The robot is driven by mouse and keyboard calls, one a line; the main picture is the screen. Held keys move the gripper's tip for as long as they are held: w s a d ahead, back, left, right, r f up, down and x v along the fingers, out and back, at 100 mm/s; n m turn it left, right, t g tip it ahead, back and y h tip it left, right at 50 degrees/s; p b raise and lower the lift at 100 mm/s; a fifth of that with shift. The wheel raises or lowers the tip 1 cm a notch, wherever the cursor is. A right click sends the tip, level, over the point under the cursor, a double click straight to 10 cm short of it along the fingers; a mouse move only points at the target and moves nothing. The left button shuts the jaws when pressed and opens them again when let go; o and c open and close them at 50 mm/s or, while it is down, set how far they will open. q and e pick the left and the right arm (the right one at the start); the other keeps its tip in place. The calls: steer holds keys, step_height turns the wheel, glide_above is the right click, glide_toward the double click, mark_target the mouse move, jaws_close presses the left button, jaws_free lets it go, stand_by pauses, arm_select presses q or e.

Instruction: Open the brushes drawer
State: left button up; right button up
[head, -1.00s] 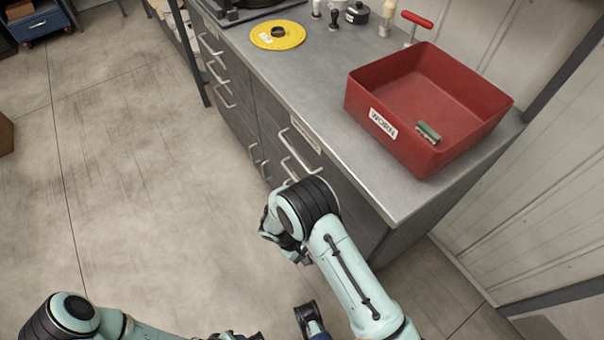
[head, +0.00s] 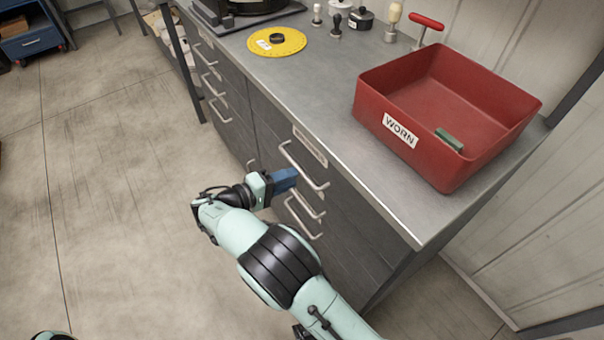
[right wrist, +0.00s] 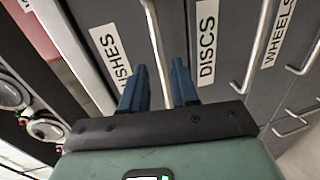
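The brushes drawer is the top one in the nearer column of the grey cabinet, with its label (head: 310,146) and bar handle (head: 303,166) facing me. It looks shut. In the right wrist view its partly hidden label (right wrist: 110,55) reads "USHES", and its handle (right wrist: 153,35) runs down between my fingers. My right gripper (head: 290,178) has blue fingers and is at the front of this drawer, close to the handle. The right wrist view shows the fingers (right wrist: 159,72) apart, one on each side of the bar; contact cannot be told. My left gripper is out of view.
Below are the discs drawer (right wrist: 210,40) and the wheels drawer (right wrist: 277,35) with similar handles. On the countertop stand a red "WORN" bin (head: 400,131) holding a green-edged block (head: 449,139), and a yellow disc (head: 277,41). Open floor lies left of the cabinet.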

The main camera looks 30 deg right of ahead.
mark_target(302, 172)
steer(key=x, duration=0.5)
steer(key=shift+d, duration=0.1)
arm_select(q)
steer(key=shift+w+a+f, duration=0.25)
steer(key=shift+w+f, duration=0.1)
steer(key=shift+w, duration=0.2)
arm_select(e)
jaws_close()
steer(key=shift+a, duration=0.2)
